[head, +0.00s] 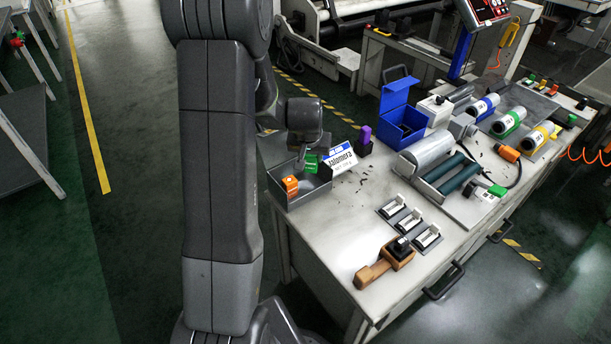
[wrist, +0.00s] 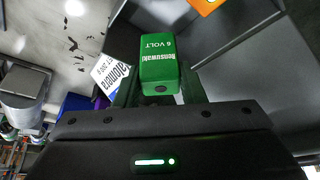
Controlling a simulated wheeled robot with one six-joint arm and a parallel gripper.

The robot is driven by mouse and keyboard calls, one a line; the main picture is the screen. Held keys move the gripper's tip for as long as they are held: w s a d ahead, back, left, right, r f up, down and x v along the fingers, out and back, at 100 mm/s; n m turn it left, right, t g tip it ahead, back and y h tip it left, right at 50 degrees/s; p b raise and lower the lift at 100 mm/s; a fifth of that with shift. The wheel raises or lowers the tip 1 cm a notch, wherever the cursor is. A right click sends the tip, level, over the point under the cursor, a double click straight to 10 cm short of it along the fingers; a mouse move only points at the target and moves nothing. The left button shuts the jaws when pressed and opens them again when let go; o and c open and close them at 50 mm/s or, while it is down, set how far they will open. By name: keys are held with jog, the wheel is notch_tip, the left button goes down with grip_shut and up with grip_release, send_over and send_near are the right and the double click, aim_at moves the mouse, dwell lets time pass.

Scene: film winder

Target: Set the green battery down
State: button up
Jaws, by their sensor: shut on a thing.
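My gripper (wrist: 160,90) is shut on the green battery (wrist: 160,62), a small green block marked "6 VOLT". In the head view my gripper (head: 309,150) hangs over the back part of the open grey tray (head: 318,197), with the green battery (head: 311,163) below it. The battery is close to the tray's back wall. I cannot tell whether it touches the tray. An orange block (head: 291,184) is at the tray's left side, and its edge shows in the wrist view (wrist: 207,4).
A white and blue card (head: 339,160) stands just right of the battery. A purple-topped block (head: 364,138) and an open blue box (head: 401,115) are farther back. Black-and-white holders (head: 409,222) and a wooden-handled tool (head: 385,263) are at front right.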

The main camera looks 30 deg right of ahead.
aim_at(310, 166)
jog(key=shift+f, duration=3.05)
jog(key=shift+b, duration=0.3)
jog(key=shift+f, duration=0.15)
jog(key=o, duration=0.9)
jog(key=shift+s+a+r, duration=0.1)
jog(key=shift+r, duration=0.55)
jog(key=p+v, duration=0.1)
jog(key=v, duration=1)
jog(key=shift+a, duration=0.1)
